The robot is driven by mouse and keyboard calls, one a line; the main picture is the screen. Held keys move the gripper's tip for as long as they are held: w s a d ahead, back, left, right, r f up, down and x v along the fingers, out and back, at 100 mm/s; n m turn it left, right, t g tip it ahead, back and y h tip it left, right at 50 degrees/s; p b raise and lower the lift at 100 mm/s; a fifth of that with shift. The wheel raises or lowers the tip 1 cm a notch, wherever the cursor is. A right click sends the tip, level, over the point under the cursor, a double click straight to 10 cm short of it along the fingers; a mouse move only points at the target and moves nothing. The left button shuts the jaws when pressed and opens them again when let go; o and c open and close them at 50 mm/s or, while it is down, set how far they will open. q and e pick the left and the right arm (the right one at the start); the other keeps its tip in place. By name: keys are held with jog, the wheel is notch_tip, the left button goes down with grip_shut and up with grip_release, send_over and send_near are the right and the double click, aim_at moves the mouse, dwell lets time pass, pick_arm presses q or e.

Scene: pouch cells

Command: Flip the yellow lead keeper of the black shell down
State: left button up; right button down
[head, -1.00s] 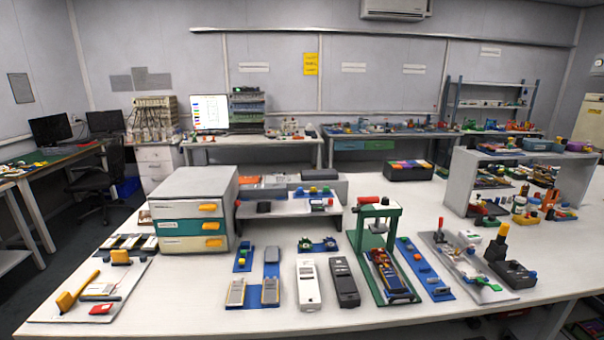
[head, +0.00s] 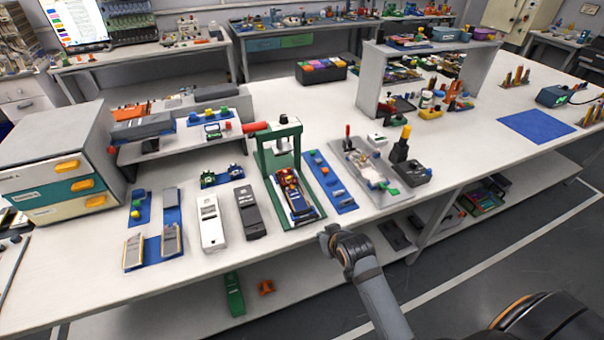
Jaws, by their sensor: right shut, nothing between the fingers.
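The black shell (head: 249,212) lies flat on the white table in the head view, just right of a similar white shell (head: 210,221) and left of the green press (head: 277,165). Its yellow lead keeper is too small to make out. My right gripper (head: 328,233) is at the table's front edge, to the right of and nearer than the black shell. It is shut and empty, well apart from the shell. My left gripper is not in view.
The green press with a red handle (head: 257,127) stands close to the right of the black shell. Blue strips with grey blocks (head: 153,240) lie at left. A drawer cabinet (head: 62,165) stands far left. The table's front strip below the shells is clear.

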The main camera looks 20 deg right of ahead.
jog(key=w+r+t, duration=0.1)
jog(key=w+r, duration=0.1)
jog(key=w+r+t, duration=0.1)
jog(key=w+r, duration=0.1)
jog(key=w, duration=0.1)
jog(key=w+r, duration=0.2)
jog(key=shift+w+a+r+t, duration=0.2)
jog(key=shift+a+r+t, duration=0.2)
notch_tip(320, 180, up, 5)
jog(key=w+a+t, duration=0.2)
send_over(296, 194)
notch_tip(296, 194, down, 4)
jog(key=shift+f+p, duration=0.1)
jog(key=shift+p, duration=0.35)
notch_tip(296, 194, down, 3)
jog(key=shift+f, duration=0.2)
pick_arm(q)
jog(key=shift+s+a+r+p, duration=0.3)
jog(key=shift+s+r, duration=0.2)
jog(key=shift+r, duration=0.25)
pick_arm(e)
jog(key=shift+f, duration=0.45)
